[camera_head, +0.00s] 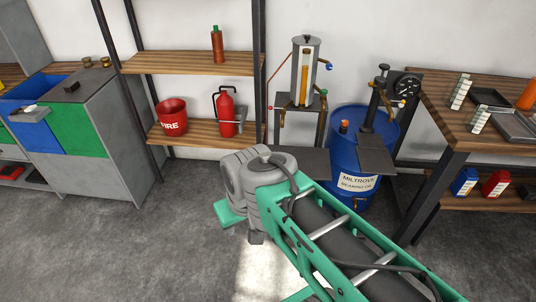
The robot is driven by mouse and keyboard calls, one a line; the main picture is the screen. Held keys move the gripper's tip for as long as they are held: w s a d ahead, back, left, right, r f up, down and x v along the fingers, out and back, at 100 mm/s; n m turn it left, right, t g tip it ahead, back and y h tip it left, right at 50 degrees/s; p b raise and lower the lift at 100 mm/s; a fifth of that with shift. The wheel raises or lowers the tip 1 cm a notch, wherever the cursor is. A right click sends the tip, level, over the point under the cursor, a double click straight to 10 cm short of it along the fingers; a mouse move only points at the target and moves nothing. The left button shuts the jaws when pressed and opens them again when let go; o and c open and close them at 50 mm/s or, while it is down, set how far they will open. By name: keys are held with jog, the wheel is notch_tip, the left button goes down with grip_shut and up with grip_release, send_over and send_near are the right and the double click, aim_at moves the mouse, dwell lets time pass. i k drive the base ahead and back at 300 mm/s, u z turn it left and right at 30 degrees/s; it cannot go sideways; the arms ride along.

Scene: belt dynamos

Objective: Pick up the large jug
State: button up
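I cannot single out the large jug with certainty. A red can-shaped vessel (227,113) with a dark top stands on the lower wooden shelf, with a grey handle-like part at its right side; it may be a jug or an extinguisher. A red bucket (172,119) marked FIRE stands to its left. My green and grey arm reaches in from the lower right to the picture's middle. My gripper does not show; it is out of sight beyond or below the arm's grey joint.
A blue drum (356,160) with a pump stands right of centre, beside a glass-column dispenser (304,72). A wooden bench (462,112) with trays and small packs is at right. A grey cabinet (117,133) is at left. The floor (130,250) at lower left is clear.

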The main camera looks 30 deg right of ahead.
aim_at(463, 85)
jog(key=z, duration=2.1)
jog(key=i, duration=0.25)
jog(key=u, duration=0.85)
jog(key=i, duration=1.75)
jog(key=z, duration=0.55)
